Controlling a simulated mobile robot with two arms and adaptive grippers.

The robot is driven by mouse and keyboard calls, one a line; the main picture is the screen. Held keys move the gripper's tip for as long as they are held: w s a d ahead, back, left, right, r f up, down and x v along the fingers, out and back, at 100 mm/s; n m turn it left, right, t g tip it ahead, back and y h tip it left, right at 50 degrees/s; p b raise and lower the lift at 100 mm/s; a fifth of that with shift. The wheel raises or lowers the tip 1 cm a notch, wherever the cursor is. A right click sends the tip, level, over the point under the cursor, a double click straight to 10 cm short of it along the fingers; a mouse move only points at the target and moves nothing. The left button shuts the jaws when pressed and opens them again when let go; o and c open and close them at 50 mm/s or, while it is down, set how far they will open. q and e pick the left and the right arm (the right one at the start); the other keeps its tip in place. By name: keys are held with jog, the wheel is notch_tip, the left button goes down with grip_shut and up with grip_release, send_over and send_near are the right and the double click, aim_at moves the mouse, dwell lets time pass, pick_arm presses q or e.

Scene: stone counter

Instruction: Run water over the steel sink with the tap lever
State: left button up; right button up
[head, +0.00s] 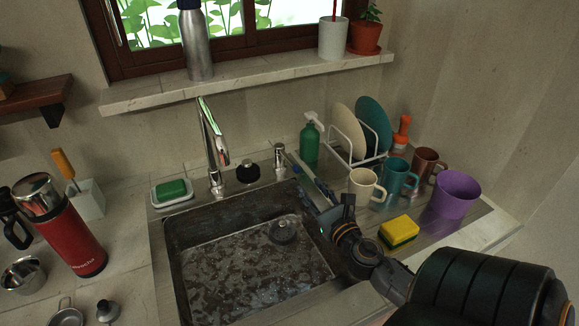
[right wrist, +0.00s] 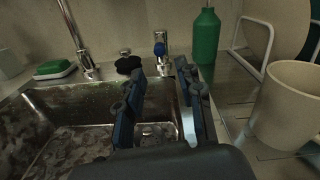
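The steel sink (head: 250,262) is set in the counter, its floor mottled, with a round drain (head: 283,230). The curved chrome tap (head: 211,150) stands behind it; I see no stream from its spout. A small chrome fitting (head: 279,156), which looks like the lever control, stands to the tap's right; the right wrist view shows its blue mark (right wrist: 160,48). My right gripper (head: 305,172) reaches over the sink's right edge towards this fitting. Its two fingers (right wrist: 160,85) are apart and empty, with the fitting beyond them; I see no contact. My left gripper is out of view.
A black knob (head: 247,172) sits between tap and fitting. A green bottle (head: 310,143), plate rack (head: 350,140), cream mug (head: 362,187), teal mug (head: 396,180), sponge (head: 399,232) and purple cup (head: 456,193) crowd the right. A soap dish (head: 172,202) stands left of the tap.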

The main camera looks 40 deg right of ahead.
aim_at(295, 167)
jog(key=p+x, duration=0.2)
jog(key=x, duration=1)
jog(key=shift+r, duration=0.1)
jog(key=shift+x, duration=0.8)
grip_shut()
